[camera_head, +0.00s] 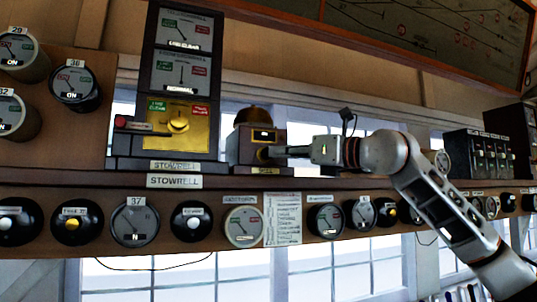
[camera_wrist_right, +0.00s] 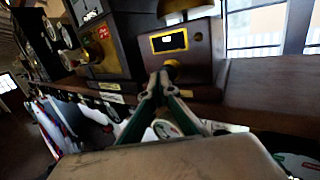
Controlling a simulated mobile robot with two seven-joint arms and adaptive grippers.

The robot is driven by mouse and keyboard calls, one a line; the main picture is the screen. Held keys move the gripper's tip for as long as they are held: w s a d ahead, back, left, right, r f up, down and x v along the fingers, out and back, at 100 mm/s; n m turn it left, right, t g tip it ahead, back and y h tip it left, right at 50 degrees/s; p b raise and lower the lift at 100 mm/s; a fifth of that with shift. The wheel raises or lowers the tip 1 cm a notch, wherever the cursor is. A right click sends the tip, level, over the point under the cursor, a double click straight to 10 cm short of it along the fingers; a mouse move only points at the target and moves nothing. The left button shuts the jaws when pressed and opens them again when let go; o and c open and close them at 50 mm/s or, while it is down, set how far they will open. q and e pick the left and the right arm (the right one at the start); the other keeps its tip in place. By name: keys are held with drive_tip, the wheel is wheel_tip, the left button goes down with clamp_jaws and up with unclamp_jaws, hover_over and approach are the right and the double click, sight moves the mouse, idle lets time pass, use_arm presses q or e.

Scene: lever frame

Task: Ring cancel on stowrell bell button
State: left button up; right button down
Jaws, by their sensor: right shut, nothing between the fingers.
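The Stowrell bell box (camera_head: 241,143) is a dark wooden case on the shelf, right of the tall Stowrell instrument (camera_head: 180,90). It has a brass-framed window, a dome on top and a brass button low on its front. My right gripper (camera_head: 277,153) comes in from the right, its fingers shut and empty, with the tips at the button. In the right wrist view the shut fingertips (camera_wrist_right: 162,79) are right at the brass button (camera_wrist_right: 174,65) of the bell box (camera_wrist_right: 196,47). They partly cover it, and I cannot tell whether they touch it. My left gripper is not in view.
The shelf edge below carries the STOWRELL plate (camera_head: 174,181) and a row of round dials and plungers. A white list card (camera_head: 283,219) hangs among them. A black lever-like bank (camera_head: 482,152) stands at the far right. A framed diagram (camera_head: 430,45) hangs above.

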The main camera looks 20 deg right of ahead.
drive_tip(key=shift+w, duration=0.2)
drive_tip(key=shift+w+p, duration=0.45)
drive_tip(key=shift+w, duration=0.15)
drive_tip(key=shift+s, duration=0.1)
drive_tip(key=shift+s+b, duration=0.5)
drive_tip(key=shift+s, duration=0.25)
drive_tip(key=shift+w, duration=0.15)
